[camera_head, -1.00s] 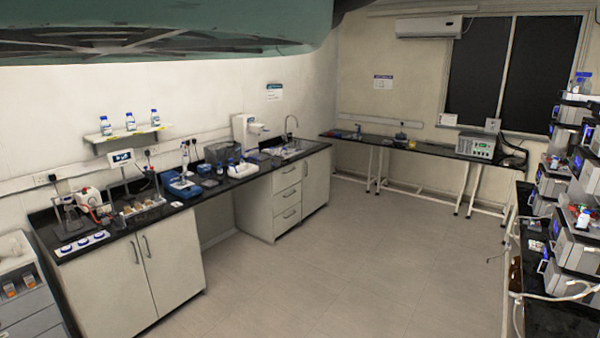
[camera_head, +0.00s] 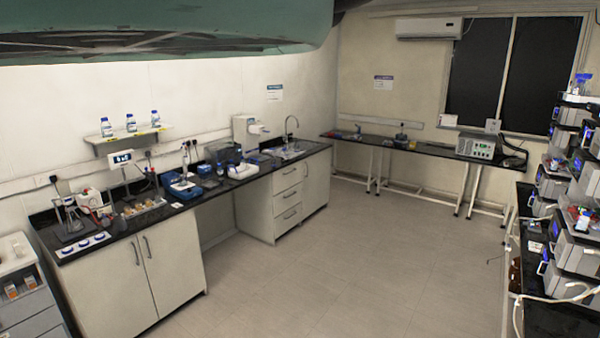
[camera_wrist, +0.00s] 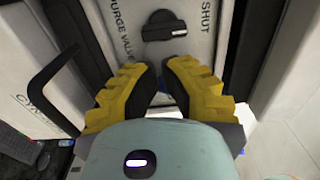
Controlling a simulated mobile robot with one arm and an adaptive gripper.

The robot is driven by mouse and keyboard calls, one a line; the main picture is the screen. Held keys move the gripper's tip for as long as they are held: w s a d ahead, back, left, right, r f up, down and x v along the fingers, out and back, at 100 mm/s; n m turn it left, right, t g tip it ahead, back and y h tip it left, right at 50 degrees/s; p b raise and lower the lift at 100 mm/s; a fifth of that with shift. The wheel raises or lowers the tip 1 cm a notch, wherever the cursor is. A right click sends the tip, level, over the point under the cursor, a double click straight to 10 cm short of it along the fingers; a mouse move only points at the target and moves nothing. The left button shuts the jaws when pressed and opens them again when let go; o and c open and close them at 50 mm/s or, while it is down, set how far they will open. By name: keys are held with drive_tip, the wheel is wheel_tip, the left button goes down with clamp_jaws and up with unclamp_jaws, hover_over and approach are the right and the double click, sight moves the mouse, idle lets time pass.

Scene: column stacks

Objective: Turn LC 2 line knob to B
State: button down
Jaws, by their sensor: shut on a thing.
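In the wrist view my gripper (camera_wrist: 162,84), with yellow fingers and dark pads, is against a pale instrument panel (camera_wrist: 190,50). The fingers stand a little apart, shut on a small part between the pads. It is mostly hidden and appears to be the line knob; its letters and pointer cannot be read. Just beyond the fingertips is a separate black knob (camera_wrist: 164,26), between the words PURGE VALVE and SHUT. My gripper is not in the head view. Stacked instruments (camera_head: 577,245) stand at the right edge there; I cannot tell which is LC 2.
In the wrist view a black bar handle (camera_wrist: 45,85) stands out left of the fingers. Dark edges flank the panel. In the head view a left bench (camera_head: 120,240) carries lab equipment, a back bench (camera_head: 420,146) holds a grey device, and the floor (camera_head: 330,270) between is clear.

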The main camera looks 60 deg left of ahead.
drive_tip(key=shift+d+r+p, duration=0.1)
drive_tip(key=shift+r+p, duration=0.65)
drive_tip(key=shift+p, duration=0.6)
drive_tip(key=shift+s+r+p, duration=0.25)
drive_tip(key=shift+r+p, duration=0.25)
drive_tip(key=shift+w, duration=0.15)
drive_tip(key=v, duration=0.6)
drive_tip(key=shift+w+a+f+b, duration=0.25)
drive_tip(key=shift+w+b, duration=0.1)
drive_tip(key=shift+w, duration=0.05)
idle(0.3)
